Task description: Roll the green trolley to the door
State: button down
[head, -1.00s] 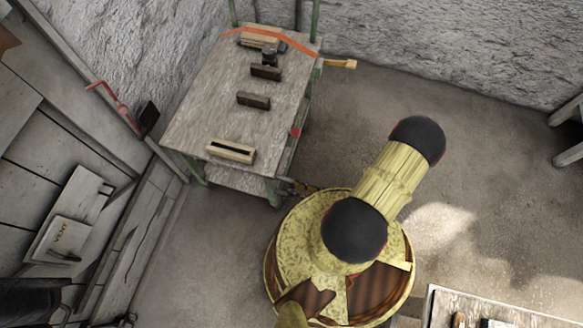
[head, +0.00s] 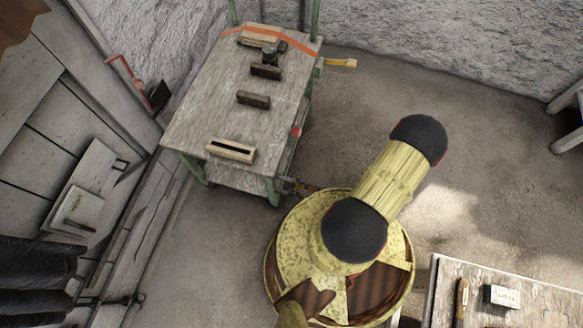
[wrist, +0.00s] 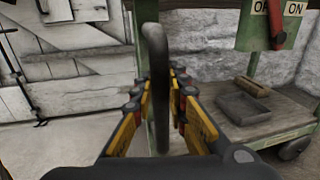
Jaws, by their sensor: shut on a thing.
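The green trolley (head: 205,118) stands at upper centre in the head view, with a worn wooden top and green metal legs. In the wrist view its lower shelf (wrist: 235,125) shows at right, with a castor under it. My gripper (wrist: 158,82) is shut on the trolley's handle, a dark upright bar (wrist: 153,45) between the yellow fingers. In the head view the gripper (head: 302,187) is small, at the trolley's near right corner. A whitewashed plank door (wrist: 85,70) is at left in the wrist view, apart from the trolley.
Wooden blocks (head: 253,99) and a boxy wooden piece (head: 231,150) lie on the trolley top. A dark tray (wrist: 244,108) sits on its shelf. A workbench (head: 540,300) is at lower right in the head view. Bare floor (head: 480,150) lies to the right.

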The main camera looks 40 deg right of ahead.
jog(key=shift+s+a, duration=0.15)
jog(key=shift+a, duration=0.2)
jog(key=c, duration=2)
grip_release()
jog(key=shift+s, duration=0.1)
jog(key=shift+o, duration=1.2)
jog(key=shift+d, duration=0.1)
jog(key=shift+d, duration=0.1)
jog(key=v, duration=1.1)
jog(key=shift+s+d, duration=0.25)
jog(key=shift+s, duration=0.1)
